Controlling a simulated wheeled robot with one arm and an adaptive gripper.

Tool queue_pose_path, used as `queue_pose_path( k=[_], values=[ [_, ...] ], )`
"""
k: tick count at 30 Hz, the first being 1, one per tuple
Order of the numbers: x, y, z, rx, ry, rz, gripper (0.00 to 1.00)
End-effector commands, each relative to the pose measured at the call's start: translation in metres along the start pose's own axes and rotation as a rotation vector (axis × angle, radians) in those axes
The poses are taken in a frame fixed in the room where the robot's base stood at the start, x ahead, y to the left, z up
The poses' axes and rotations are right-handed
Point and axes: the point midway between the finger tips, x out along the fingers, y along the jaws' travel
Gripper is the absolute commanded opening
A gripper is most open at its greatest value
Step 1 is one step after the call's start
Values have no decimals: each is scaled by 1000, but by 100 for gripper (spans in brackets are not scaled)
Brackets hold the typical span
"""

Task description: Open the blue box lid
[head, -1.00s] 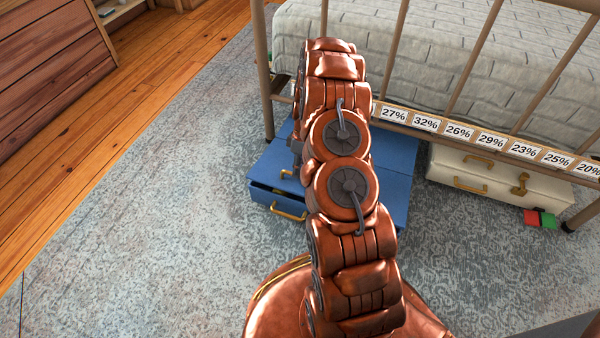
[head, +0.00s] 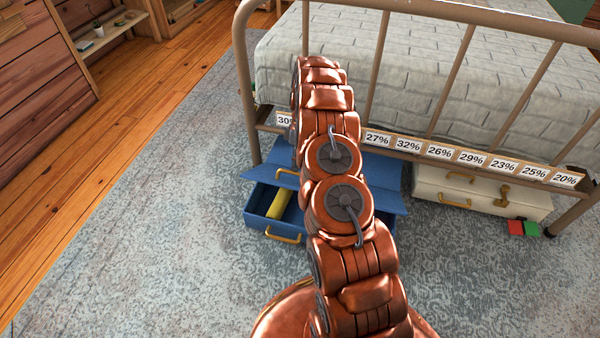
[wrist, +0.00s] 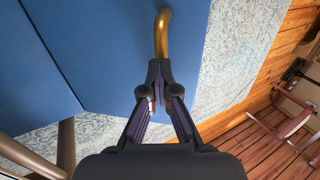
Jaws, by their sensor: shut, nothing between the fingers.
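The blue box (head: 262,222) stands on the rug at the foot of the bed, with a brass handle on its front. Its lid (head: 384,172) is raised at the front, and a gap shows the inside. A yellow thing (head: 279,203) lies in the box. In the wrist view the blue lid (wrist: 100,55) fills the left, with a brass handle (wrist: 163,32) on it. My gripper (wrist: 160,82) is shut and empty, its tips at the near end of this handle; I cannot tell if they touch. My arm hides the middle of the box and lid in the head view.
The metal bed frame with a labelled rail (head: 440,152) stands just above and behind the box. A cream case (head: 482,192) lies to the right, with red and green pieces (head: 523,228) beside it. The rug (head: 150,230) at left is clear.

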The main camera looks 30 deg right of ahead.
Motion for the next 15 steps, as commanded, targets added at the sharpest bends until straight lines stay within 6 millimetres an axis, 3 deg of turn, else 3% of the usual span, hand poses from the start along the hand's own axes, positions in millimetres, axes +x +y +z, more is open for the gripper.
queue_pose_path(
  k=[2,11,15],
  values=[
    [3,-1,0,0,-2,-3,8],
    [3,2,5,8,3,-4,39],
    [3,2,4,7,3,-4,39]
  ],
)
